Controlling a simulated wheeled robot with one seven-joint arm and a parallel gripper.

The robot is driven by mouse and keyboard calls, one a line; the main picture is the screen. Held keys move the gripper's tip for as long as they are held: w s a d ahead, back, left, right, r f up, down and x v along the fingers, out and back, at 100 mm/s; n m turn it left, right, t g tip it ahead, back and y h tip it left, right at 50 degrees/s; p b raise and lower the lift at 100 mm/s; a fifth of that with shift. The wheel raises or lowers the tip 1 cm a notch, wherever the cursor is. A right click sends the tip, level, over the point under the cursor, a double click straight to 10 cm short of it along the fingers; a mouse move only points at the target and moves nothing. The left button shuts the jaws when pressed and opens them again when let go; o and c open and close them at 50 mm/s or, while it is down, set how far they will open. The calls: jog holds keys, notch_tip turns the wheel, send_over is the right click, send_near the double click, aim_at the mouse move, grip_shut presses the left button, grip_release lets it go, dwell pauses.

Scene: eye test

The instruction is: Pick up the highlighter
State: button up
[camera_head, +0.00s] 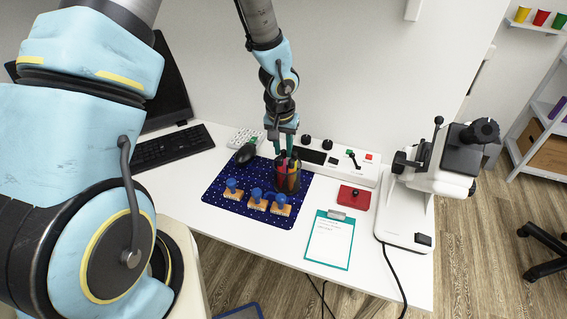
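A dark pen cup (289,181) stands on the blue dotted mat (225,171) near its right back side. Several pens or markers in dark, reddish and orange tones stand in it; I cannot tell which one is the highlighter. My gripper (285,151) points down right over the cup, with its teal fingers at the tops of the pens. The fingers look a little apart. Whether they touch or grip a pen is too small to tell.
Stamps with blue knobs (256,195) stand in front of the cup. A teal clipboard (330,240), a red block (354,197) and a microscope (430,175) are to the right. A white control box (340,160) stands behind, a keyboard (172,147) at left, a mouse (245,153) nearer.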

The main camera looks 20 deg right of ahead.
jog(key=shift+c, duration=0.4)
grip_shut()
jog(key=shift+r, duration=0.15)
